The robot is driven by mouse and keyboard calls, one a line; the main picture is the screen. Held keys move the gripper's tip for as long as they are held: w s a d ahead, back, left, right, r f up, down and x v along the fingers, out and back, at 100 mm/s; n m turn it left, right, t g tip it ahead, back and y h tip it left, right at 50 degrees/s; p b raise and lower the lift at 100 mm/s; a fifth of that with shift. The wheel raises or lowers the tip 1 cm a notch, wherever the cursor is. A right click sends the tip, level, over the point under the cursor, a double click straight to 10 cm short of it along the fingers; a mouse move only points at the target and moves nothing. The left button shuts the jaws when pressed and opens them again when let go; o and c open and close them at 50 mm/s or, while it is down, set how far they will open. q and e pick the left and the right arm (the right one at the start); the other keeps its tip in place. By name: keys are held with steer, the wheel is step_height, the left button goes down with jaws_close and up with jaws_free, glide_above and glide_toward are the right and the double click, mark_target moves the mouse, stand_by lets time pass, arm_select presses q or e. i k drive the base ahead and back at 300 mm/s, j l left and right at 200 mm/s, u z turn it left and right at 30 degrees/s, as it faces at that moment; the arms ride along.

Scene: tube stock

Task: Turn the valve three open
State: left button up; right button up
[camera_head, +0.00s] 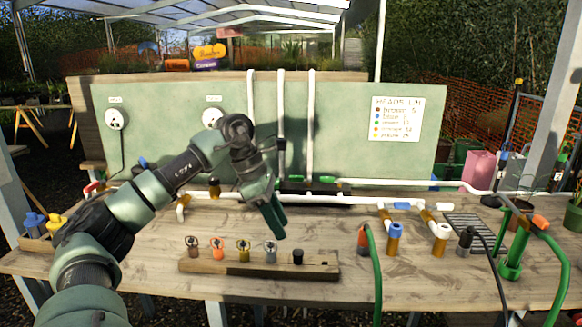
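White pipes run along the back of the bench. A dark manifold (305,187) sits below three upright white pipes, with a green handle (328,180) at its right. A red handle (92,187) and a blue handle (144,162) show at the left end of the pipework. I cannot read a number marking any valve as three. My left gripper (274,218) points down over the bench, in front of the pipes and apart from the handles. Its fingers hold nothing that I can see, and their gap is unclear. My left arm hides part of the pipework. My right gripper is out of view.
A wooden rack (225,263) with several small coloured heads stands at the front. A green hose (376,270) hangs over the front edge. Brass and blue fittings (395,232) stand right of centre. A list sign (397,119) is on the green board (350,120).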

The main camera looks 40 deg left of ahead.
mark_target(293, 178)
steer(key=i+j, duration=0.35)
steer(key=j, duration=0.15)
steer(key=i+j, duration=0.35)
steer(key=j, duration=0.15)
steer(key=i+j, duration=0.3)
steer(key=j, duration=0.2)
